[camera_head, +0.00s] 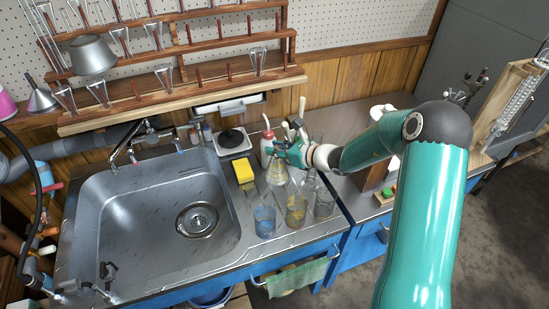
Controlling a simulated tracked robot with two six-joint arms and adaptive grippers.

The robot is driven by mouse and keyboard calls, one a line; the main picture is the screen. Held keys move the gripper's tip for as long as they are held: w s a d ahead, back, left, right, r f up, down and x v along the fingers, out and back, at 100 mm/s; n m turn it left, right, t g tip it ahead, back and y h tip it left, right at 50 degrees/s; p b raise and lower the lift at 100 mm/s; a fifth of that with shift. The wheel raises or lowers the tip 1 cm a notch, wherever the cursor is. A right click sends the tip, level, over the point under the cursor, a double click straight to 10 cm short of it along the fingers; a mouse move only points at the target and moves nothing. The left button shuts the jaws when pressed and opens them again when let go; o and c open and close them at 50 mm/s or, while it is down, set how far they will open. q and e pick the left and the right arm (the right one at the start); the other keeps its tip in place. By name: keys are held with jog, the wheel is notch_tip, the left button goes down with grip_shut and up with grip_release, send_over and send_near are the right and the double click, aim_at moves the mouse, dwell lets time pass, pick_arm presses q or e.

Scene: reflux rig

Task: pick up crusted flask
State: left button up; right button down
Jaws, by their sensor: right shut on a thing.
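The crusted flask (277,174) is a clear conical glass with yellowish residue. It is on the steel counter area right of the sink, behind the glass beakers. My right gripper (279,152) reaches in from the right and is shut on the flask at its upper part. The fingers hide the flask's neck. I cannot tell whether its base touches the counter.
A blue-tinted beaker (265,221), a yellow-stained beaker (296,210) and a clear beaker (324,204) stand in front of the flask. A yellow sponge (243,171), a white wash bottle (267,146) and the sink (145,245) are close by. A wooden drying rack (190,88) hangs behind.

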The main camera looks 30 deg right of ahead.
notch_tip(320, 180, up, 12)
jog(key=shift+r+p, duration=0.25)
jog(key=shift+p, duration=0.2)
dwell(0.4)
dwell(0.5)
